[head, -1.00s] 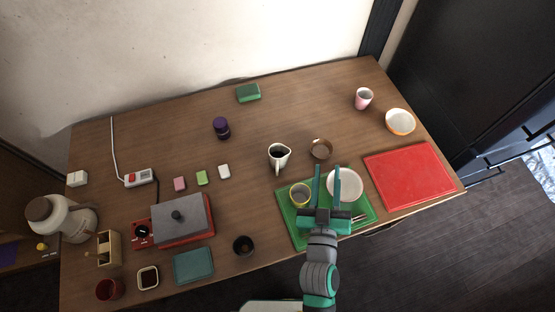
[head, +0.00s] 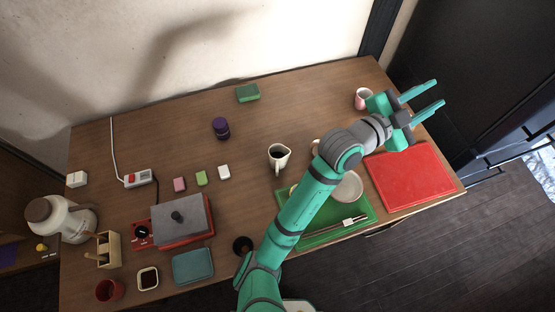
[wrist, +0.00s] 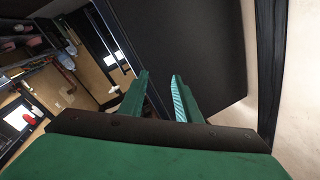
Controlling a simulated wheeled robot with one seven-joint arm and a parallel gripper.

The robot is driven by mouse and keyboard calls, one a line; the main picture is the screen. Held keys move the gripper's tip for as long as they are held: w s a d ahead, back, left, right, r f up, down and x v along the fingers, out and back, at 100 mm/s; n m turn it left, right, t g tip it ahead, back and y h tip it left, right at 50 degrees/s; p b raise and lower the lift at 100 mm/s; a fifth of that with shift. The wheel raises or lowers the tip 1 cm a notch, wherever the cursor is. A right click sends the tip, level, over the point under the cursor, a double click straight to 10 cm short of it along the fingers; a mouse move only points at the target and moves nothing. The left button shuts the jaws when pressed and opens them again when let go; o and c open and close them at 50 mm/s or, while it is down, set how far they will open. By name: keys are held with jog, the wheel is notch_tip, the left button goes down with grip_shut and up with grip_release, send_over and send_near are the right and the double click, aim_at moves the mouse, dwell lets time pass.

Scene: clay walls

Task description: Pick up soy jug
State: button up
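The soy jug is most likely the white pitcher (head: 278,157) with dark liquid inside, standing upright near the middle of the table in the head view. My gripper (head: 430,98) is open and empty, raised over the right end of the table, well to the right of the pitcher. The wrist view also shows my gripper (wrist: 160,88) with its two fingers apart and nothing between them. The pitcher is not in the wrist view.
My arm crosses over the green tray (head: 359,207) and white bowl (head: 348,187). A pink cup (head: 362,97) stands beside my gripper, and a red mat (head: 412,178) lies below it. A purple jar (head: 221,128) stands left of the pitcher.

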notch_tip(320, 180, down, 5)
jog(key=m+g+y, duration=0.2)
jog(key=m+g, duration=0.3)
jog(key=m, duration=0.1)
jog(key=m+g+y, duration=0.5)
jog(key=y, duration=0.9)
send_over(277, 170)
notch_tip(277, 170, down, 18)
jog(key=shift+w+r, duration=0.1)
jog(key=shift+r, duration=0.05)
jog(key=shift+a+f, duration=0.1)
jog(key=shift+f, duration=0.2)
notch_tip(277, 170, down, 10)
jog(key=shift+c, duration=0.5)
